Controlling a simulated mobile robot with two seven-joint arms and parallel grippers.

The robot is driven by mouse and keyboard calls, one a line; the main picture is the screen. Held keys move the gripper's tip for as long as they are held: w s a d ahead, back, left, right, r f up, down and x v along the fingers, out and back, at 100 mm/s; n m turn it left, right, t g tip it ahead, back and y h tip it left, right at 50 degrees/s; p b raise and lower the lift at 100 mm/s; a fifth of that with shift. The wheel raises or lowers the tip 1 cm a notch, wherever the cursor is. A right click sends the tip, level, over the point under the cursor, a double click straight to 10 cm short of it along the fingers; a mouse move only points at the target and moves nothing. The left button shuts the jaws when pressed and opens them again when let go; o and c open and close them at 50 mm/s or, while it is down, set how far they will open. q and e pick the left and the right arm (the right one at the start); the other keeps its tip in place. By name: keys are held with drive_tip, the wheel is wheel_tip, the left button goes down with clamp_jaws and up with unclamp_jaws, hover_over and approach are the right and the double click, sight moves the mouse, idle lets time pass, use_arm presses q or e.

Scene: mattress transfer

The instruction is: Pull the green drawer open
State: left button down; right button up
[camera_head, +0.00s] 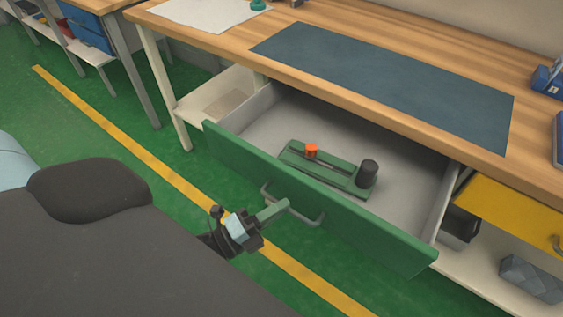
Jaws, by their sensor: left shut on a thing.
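The green drawer (318,207) stands pulled out from under the wooden workbench, its pale grey inside showing. A grey bar handle (307,217) is on its green front. My left gripper (283,205) is at the left part of the handle, its fingers shut on it. Inside the drawer lies a green tray-like fixture (320,167) with a small orange piece (311,151) and a dark upright cylinder (367,173) on it. My right gripper is not in view.
The workbench top (400,62) carries a dark blue mat (385,85) and a white sheet (210,12). A yellow drawer (515,212) is to the right, above a shelf with a grey object (530,279). Green floor with a yellow line (130,142) lies in front.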

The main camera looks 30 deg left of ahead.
use_arm(q)
drive_tip(key=c, duration=1.5)
unclamp_jaws()
drive_tip(key=b+v, duration=0.1)
drive_tip(key=v, duration=0.6)
drive_tip(key=shift+s+a, duration=0.2)
drive_tip(key=shift+s, duration=0.15)
drive_tip(key=shift+f, duration=0.1)
